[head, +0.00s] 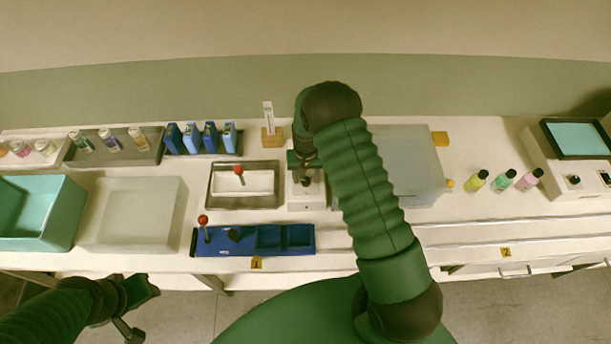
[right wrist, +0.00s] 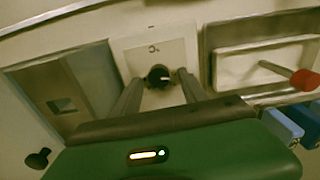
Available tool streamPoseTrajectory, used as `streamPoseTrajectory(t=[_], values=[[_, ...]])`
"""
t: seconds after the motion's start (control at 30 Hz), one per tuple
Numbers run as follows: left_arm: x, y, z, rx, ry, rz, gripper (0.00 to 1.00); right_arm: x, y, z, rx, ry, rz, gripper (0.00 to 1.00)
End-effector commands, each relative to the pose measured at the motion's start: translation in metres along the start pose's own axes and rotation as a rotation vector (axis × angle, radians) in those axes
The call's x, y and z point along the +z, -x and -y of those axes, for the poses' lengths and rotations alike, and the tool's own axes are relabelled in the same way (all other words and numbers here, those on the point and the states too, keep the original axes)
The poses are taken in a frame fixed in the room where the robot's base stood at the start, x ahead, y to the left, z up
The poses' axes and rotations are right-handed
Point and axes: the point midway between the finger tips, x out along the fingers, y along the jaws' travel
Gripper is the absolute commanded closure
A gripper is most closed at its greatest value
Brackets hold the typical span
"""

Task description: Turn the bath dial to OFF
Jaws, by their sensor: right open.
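The bath dial is a small black knob (head: 306,181) on a white plate (head: 306,201), just right of the steel bath (head: 244,204). In the right wrist view the dial (right wrist: 158,76) sits between my right gripper's two fingers, with a small mark on its plate (right wrist: 153,49); I cannot read the dial's setting. My right gripper (head: 305,170) is open over the dial, one finger on each side; whether they touch it is unclear. My left gripper (head: 138,300) is low at the left, in front of the bench and away from the dial; its jaw state is unclear.
A grey box (head: 410,165) is close on the right, partly behind my arm.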

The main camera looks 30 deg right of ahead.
Motion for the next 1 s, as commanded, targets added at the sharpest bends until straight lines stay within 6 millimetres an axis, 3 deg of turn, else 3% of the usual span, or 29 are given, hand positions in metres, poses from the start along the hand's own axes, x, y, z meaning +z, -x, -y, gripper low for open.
streamPoseTrajectory(t=[0.17,0.27,0.7,0.83,1.0], values=[[0.000,-0.001,0.000,0.000,0.000,0.000,0.64,0.001,0.002,0.000,0.000,0.000,0.002,0.50],[0.001,-0.005,0.000,0.000,0.000,0.000,0.64,0.000,0.014,0.001,-0.001,0.000,0.000,0.50],[0.007,-0.028,0.000,0.000,0.000,0.000,0.64,-0.003,0.134,0.000,-0.002,0.001,-0.003,0.50],[0.007,-0.030,0.000,0.000,0.000,0.000,0.64,-0.003,0.156,0.000,-0.001,0.000,0.000,0.50],[0.007,-0.030,0.000,0.000,0.000,0.000,0.64,-0.003,0.166,0.000,0.001,0.000,0.003,0.50]])
